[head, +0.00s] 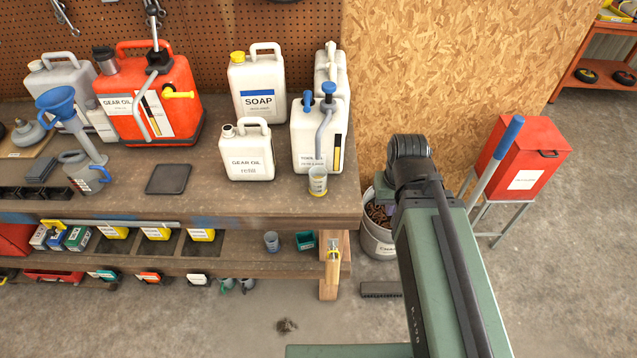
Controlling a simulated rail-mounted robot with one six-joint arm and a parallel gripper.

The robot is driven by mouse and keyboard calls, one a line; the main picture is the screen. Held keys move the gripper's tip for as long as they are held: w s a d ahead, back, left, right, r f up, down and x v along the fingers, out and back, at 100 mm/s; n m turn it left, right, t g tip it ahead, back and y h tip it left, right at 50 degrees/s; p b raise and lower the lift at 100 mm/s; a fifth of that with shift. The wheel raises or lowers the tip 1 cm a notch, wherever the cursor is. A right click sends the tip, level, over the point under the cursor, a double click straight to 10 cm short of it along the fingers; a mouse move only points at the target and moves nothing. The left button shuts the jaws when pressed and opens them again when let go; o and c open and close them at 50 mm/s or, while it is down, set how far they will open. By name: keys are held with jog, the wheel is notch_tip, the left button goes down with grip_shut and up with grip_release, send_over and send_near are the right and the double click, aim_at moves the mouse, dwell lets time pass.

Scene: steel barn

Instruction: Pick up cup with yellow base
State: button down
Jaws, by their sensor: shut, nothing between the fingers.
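A small, pale, see-through cup (318,180) with a yellow base stands upright near the front right edge of the workbench (225,207). It is just in front of a white jug (305,135) with a blue cap and a grey spout, and covers part of its label. My arm is in view at the right, with its dark joint to the right of the cup and apart from it. My gripper does not show.
A bluish cup (271,242) and a green box (305,240) sit on the lower shelf. A bucket (376,236) of rusty scrap stands right of the bench. The bench front has free room around a dark pad (168,179).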

jog(key=c, duration=1.8)
grip_release()
jog(key=shift+c, duration=0.2)
jog(key=o, duration=1.6)
